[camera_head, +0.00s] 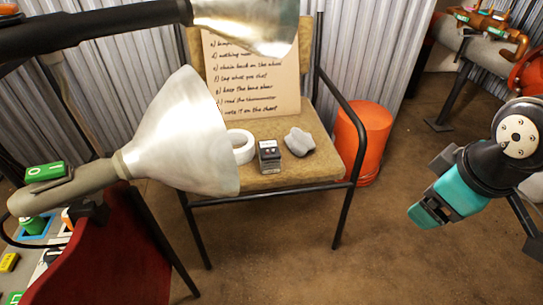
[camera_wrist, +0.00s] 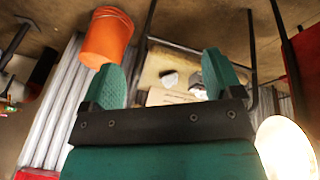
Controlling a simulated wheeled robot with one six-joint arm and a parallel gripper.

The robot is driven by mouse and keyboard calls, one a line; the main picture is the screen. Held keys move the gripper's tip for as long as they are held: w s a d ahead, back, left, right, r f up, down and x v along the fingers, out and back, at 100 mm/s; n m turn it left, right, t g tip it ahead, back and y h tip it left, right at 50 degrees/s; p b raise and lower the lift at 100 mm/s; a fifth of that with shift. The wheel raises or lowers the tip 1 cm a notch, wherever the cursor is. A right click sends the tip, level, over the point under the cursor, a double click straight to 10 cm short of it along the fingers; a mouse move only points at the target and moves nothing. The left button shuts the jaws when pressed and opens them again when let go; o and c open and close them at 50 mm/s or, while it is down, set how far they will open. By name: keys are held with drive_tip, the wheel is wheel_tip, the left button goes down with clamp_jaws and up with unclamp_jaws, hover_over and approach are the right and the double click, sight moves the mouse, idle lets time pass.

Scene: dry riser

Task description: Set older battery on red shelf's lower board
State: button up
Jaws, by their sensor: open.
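A small dark box-shaped battery (camera_head: 270,156) with a pale lower band stands on the tan chair seat (camera_head: 305,180) in the head view. Its markings are too small to read, so I cannot tell its age; no second battery is clear. My teal gripper (camera_head: 426,214) is at the right of the head view, above the floor, well apart from the chair and battery. The wrist view shows its two fingers spread, with nothing held. A dark red panel (camera_head: 120,255) is at lower left; I cannot tell whether it belongs to the red shelf. No lower board is identifiable.
A white ring-shaped roll (camera_head: 240,146) and a grey lump (camera_head: 298,141) flank the battery. A handwritten card (camera_head: 255,75) leans behind. An orange bucket (camera_head: 362,145) stands right of the chair. A large metal lamp shade (camera_head: 185,135) covers the left. Floor between chair and gripper is clear.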

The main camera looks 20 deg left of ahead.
drive_tip(key=w+a+f+n+t+h+b, duration=0.1)
drive_tip(key=w+a+f+n+t+h, duration=0.1)
drive_tip(key=w+a+f+n+t, duration=0.35)
drive_tip(key=n+t+y+b, duration=0.4)
drive_tip(key=n+y, duration=0.5)
drive_tip(key=n, duration=1.6)
approach(271, 165)
drive_tip(key=shift+t, duration=0.45)
drive_tip(key=w+a+f, duration=0.1)
drive_tip(key=w+a+f+b, duration=0.1)
drive_tip(key=w, duration=0.1)
drive_tip(key=w+a+f+b, duration=0.1)
drive_tip(key=w, duration=0.1)
drive_tip(key=shift+w+a, duration=0.15)
drive_tip(key=shift+w, duration=0.05)
drive_tip(key=b+x, duration=0.2)
drive_tip(key=x, duration=0.1)
drive_tip(key=b+x, duration=0.1)
drive_tip(key=x, duration=0.1)
drive_tip(key=shift+w+a+r+b, duration=0.2)
drive_tip(key=shift+w+r+b, duration=0.1)
drive_tip(key=shift+r, duration=0.15)
drive_tip(key=shift+w+a+r, duration=0.1)
drive_tip(key=shift+w+a, duration=0.1)
drive_tip(key=shift+c, duration=0.4)
